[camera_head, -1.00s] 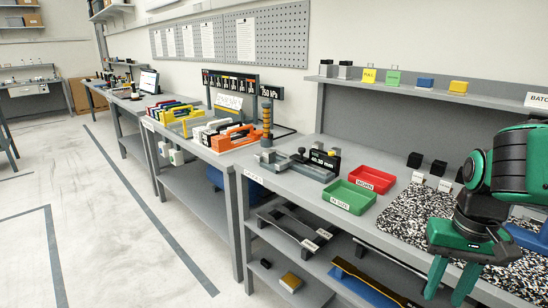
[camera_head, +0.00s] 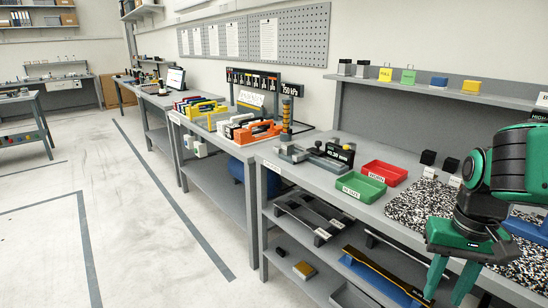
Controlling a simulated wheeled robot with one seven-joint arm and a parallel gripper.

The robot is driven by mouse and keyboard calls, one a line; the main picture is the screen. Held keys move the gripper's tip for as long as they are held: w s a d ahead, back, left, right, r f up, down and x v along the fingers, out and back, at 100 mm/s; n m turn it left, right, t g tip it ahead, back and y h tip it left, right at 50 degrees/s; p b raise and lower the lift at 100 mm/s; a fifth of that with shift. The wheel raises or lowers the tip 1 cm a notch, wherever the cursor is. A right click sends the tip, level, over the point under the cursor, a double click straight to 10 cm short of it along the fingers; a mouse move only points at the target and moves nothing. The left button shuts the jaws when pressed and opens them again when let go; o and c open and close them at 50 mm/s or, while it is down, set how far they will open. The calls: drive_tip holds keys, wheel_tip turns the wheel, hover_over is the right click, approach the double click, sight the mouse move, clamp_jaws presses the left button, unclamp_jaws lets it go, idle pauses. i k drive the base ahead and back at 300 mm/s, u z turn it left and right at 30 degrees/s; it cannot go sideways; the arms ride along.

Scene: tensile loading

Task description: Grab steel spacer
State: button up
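I cannot tell for sure which block is the steel spacer. Two small dark blocks with grey lower faces, a left one (camera_head: 345,67) and a right one (camera_head: 363,69), stand upright on the raised back shelf. Two black cubes, one (camera_head: 428,158) and another (camera_head: 450,165), sit behind small white labels on the bench beside the speckled mat. My gripper (camera_head: 450,281) hangs at the lower right, with its two green fingers apart and nothing seen between them. It is in front of the bench edge in the picture, well away from the shelf blocks.
The speckled mat (camera_head: 432,205) lies on the bench (camera_head: 318,178). A green tray (camera_head: 360,187) and a red tray (camera_head: 384,173) stand left of it, beside a measuring device with a display (camera_head: 340,152). The back shelf (camera_head: 420,88) also holds yellow, green and blue blocks. The floor (camera_head: 160,230) at left is clear.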

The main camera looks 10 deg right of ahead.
sight(287, 148)
drive_tip(key=k, duration=0.55)
drive_tip(key=z, duration=0.2)
drive_tip(key=i, duration=0.8)
drive_tip(key=u, duration=0.05)
drive_tip(key=k, duration=0.55)
drive_tip(key=u, duration=0.5)
drive_tip(key=i, duration=1.4)
drive_tip(key=z, duration=0.1)
